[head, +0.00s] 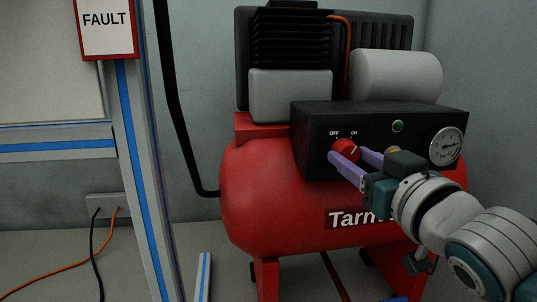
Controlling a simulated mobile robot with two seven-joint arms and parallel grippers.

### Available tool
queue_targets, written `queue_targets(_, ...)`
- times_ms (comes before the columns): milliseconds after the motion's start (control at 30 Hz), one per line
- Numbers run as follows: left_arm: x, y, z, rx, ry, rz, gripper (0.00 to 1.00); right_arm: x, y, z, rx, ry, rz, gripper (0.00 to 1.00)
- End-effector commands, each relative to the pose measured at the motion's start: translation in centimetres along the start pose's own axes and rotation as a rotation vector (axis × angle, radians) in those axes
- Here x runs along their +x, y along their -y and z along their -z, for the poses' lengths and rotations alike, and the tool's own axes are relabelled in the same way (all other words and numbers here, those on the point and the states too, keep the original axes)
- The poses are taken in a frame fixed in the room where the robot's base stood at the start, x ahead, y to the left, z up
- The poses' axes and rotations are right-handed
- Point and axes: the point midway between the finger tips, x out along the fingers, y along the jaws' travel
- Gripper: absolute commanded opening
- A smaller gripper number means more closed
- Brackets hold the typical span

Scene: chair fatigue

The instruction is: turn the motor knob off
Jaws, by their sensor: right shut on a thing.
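The red motor knob (346,149) is on the front of a black control box (313,121), under white OFF and ON labels. A white mark on the knob points up and right, toward the ON side. My right gripper (350,157) comes in from the lower right. Its purple fingers are shut on the knob and hide its lower part. My left gripper is not in view.
The box also carries a green light (397,126), a partly hidden yellow part (393,151) and a pressure gauge (446,146). The red compressor tank (262,190) is below. A metal frame post (134,150) with a FAULT sign (105,22) stands at left. A black hose (178,110) hangs between them.

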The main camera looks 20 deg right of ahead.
Motion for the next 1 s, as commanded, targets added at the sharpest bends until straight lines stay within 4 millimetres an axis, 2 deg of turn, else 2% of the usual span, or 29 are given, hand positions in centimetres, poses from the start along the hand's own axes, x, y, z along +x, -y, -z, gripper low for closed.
queue_targets(267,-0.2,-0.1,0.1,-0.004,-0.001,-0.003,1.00,0.0,0.0,0.1,-0.008,0.001,0.001,0.00)
queue_targets(467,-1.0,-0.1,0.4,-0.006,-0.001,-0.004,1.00,0.0,0.0,0.3,-0.067,0.007,0.000,0.00)
queue_targets(667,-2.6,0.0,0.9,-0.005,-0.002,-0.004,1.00,0.0,0.0,0.5,-0.197,0.019,0.001,0.00)
queue_targets(1000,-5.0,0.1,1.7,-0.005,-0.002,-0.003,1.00,0.0,0.0,0.5,-0.514,0.045,0.003,0.00)
